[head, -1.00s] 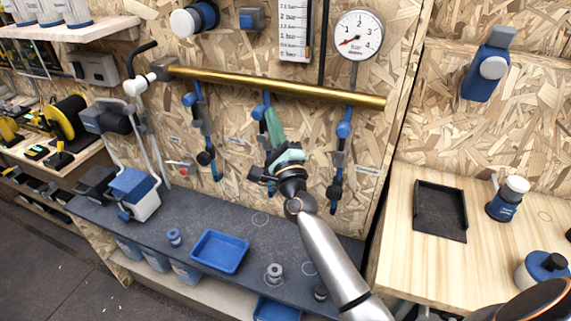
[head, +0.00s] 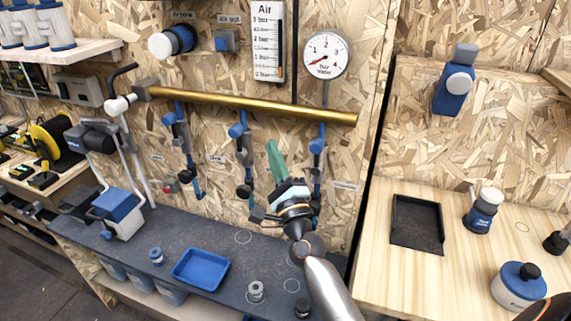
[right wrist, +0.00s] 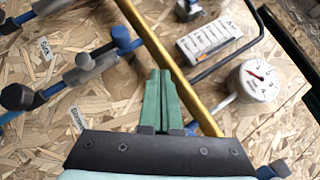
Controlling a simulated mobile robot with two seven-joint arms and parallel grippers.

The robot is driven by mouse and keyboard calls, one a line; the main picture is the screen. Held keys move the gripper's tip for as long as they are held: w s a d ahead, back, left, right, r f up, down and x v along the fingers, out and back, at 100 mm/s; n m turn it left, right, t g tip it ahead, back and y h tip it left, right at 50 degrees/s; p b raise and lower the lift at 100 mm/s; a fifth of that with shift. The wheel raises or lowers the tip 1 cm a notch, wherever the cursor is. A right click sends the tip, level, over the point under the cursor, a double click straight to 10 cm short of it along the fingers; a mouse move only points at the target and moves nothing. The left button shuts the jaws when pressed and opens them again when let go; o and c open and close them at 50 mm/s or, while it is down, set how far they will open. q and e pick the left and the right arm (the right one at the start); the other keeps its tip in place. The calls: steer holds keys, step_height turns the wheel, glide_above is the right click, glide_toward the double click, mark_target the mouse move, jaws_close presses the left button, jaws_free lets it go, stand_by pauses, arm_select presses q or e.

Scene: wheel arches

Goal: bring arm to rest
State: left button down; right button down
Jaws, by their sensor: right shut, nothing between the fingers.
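My right gripper (head: 276,160) has green fingers and reaches up from the bottom of the head view, in front of the chipboard wall. It is shut and empty. Its fingers lie together in the right wrist view (right wrist: 161,100). In the head view it is below the brass pipe (head: 250,103), between the middle and right blue-handled drop hoses. I cannot tell its exact distance from the wall. My left gripper is not in view.
A dark shelf (head: 215,225) below holds a blue tray (head: 201,269) and small grey fittings. A round gauge (head: 326,55) hangs at the upper right. A wooden bench (head: 455,262) at the right carries a black tray (head: 417,224) and blue-and-white containers.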

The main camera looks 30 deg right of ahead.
steer(key=shift+s, duration=2.25)
steer(key=s+a+f+n+g+y, duration=0.2)
steer(key=s+a+f+n, duration=0.1)
steer(key=f+n, duration=0.4)
steer(key=s+a+f+n+g+y, duration=0.3)
steer(key=f+n, duration=0.2)
steer(key=f, duration=0.4)
steer(key=s+a+f+n+g+y, duration=0.2)
steer(key=a+f+n, duration=0.1)
steer(key=f+n, duration=0.35)
steer(key=s+a+f+n+g, duration=0.1)
steer(key=s+f+n+g, duration=0.5)
steer(key=s+f, duration=0.8)
steer(key=f+n, duration=0.1)
steer(key=n, duration=0.2)
steer(key=shift+s+h, duration=0.4)
